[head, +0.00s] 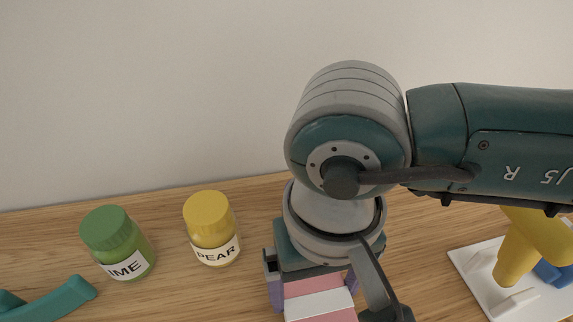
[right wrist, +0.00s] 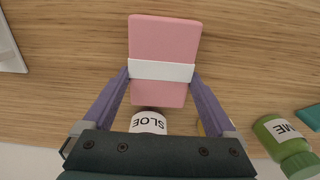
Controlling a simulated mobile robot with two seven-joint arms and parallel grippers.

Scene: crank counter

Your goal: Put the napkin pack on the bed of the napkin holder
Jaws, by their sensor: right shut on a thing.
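The napkin pack is a pink block with a white band; it shows at the bottom of the head view (head: 320,305) and in the right wrist view (right wrist: 165,40). My right gripper (head: 313,286) has its purple fingers shut on the pack's two sides at the band, seen clearly in the right wrist view (right wrist: 161,76). I cannot tell the pack's height above the counter. A white base (head: 478,262) with a yellow upright part (head: 520,250) stands to the right of the gripper; I cannot tell whether it is the napkin holder. My left gripper is out of view.
A green LIME jar (head: 117,243) and a yellow PEAR jar (head: 211,228) stand left of the gripper. A jar labelled SLOE (right wrist: 148,122) shows behind the gripper. A teal curved object (head: 55,300) lies at lower left. Bare wood shows between pack and white base.

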